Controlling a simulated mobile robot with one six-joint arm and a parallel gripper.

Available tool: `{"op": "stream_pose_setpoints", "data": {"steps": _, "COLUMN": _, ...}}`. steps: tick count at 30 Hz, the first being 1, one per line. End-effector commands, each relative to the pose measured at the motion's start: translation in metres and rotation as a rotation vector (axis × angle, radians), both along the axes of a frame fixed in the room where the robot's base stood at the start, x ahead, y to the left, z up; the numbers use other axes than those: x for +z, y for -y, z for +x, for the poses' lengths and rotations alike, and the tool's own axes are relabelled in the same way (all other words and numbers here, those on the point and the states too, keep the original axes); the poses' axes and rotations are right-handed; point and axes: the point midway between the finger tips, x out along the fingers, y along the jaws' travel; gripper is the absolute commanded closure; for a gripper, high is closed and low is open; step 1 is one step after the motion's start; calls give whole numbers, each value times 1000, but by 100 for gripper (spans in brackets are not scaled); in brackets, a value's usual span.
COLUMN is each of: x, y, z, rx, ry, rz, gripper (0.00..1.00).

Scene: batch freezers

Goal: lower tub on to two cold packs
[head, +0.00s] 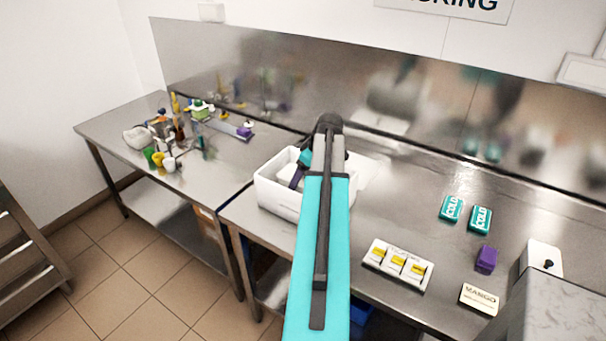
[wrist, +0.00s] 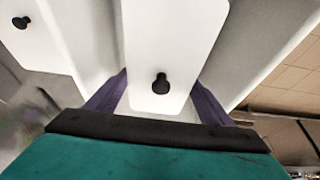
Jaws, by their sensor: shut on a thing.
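My gripper (wrist: 160,98) has its purple fingers on either side of a white tub (wrist: 165,45) with a black knob, and is shut on it. In the head view my gripper (head: 297,177) reaches into the white box (head: 281,199) on the counter; my arm hides most of the box's inside and the held tub. Two teal cold packs marked COLD, one on the left (head: 451,208) and one on the right (head: 480,219), lie side by side on the counter to the right, with nothing on them.
Another white tub with a black knob (wrist: 50,45) is beside the held one. Between arm and packs the steel counter is clear. Nearer are a white tray with yellow labels (head: 397,266), a purple block (head: 486,260), a MANGO card (head: 478,299) and a white knobbed container (head: 541,257).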

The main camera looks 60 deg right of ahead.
Motion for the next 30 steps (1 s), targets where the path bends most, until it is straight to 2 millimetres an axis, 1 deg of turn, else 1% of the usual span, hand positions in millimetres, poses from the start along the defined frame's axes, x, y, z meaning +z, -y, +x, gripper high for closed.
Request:
{"op": "stream_pose_setpoints", "data": {"steps": 6, "x": -4, "y": 0, "z": 0, "rx": 0, "ry": 2, "rz": -1, "gripper": 88}}
{"op": "stream_pose_setpoints", "data": {"steps": 19, "x": -4, "y": 0, "z": 0, "rx": 0, "ry": 1, "rz": -1, "gripper": 88}}
{"op": "stream_pose_setpoints", "data": {"steps": 30, "x": -8, "y": 0, "z": 0, "rx": 0, "ry": 1, "rz": -1, "gripper": 88}}
